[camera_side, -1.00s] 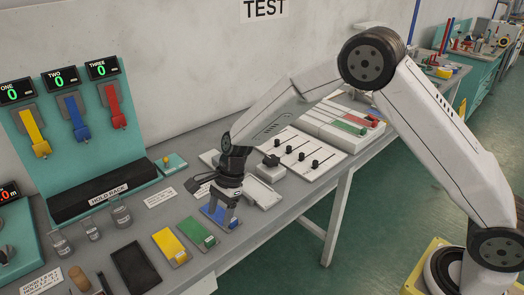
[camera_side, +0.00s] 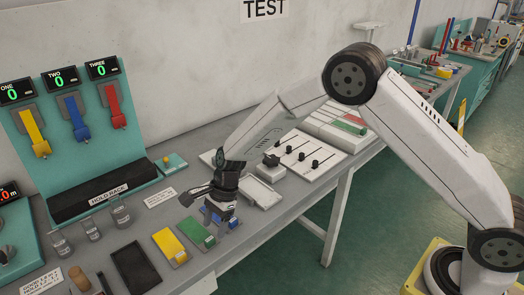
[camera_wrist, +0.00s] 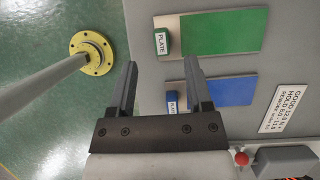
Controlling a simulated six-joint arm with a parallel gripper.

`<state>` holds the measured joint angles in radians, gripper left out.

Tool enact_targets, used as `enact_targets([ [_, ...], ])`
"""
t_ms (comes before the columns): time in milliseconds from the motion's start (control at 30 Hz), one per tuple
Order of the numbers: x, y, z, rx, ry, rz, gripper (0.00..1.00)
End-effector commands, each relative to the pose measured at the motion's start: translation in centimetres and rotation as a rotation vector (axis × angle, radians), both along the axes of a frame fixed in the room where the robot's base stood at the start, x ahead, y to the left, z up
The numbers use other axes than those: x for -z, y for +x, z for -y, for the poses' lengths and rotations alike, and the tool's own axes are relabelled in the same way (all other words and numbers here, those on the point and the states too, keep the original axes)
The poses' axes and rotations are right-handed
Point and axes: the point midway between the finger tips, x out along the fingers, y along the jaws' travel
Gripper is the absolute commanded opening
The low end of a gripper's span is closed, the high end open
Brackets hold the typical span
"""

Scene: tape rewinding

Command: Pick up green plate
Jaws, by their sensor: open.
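The green plate (camera_side: 195,232) lies flat on the bench between the yellow plate (camera_side: 168,243) and the blue plate (camera_side: 234,224). In the wrist view the green plate (camera_wrist: 222,33) lies ahead of my fingertips, with a small green block marked PLATE at its left end. My gripper (camera_side: 217,222) points down over the near ends of the green and blue plates. In the wrist view my gripper (camera_wrist: 160,63) is open, with nothing between its fingers. Its right finger overlaps the blue plate (camera_wrist: 230,92) near its labelled block.
A dark tray (camera_side: 135,267) lies left of the yellow plate. A slider panel (camera_side: 305,155) sits to the right. The bench's front edge runs close by the plates' labelled ends.

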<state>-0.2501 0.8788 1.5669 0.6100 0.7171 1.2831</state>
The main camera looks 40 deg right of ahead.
Motion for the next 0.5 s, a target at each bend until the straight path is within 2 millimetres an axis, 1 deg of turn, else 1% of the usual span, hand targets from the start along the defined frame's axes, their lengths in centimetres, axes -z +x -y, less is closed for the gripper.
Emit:
enact_targets([
  [300, 3.1, 0.1, -1.4, -0.002, -0.001, -0.001, 0.65],
  [400, 3.7, 0.1, -1.7, 0.0, -0.001, -0.001, 0.65],
  [500, 4.0, 0.1, -1.8, 0.0, -0.001, 0.0, 0.65],
])
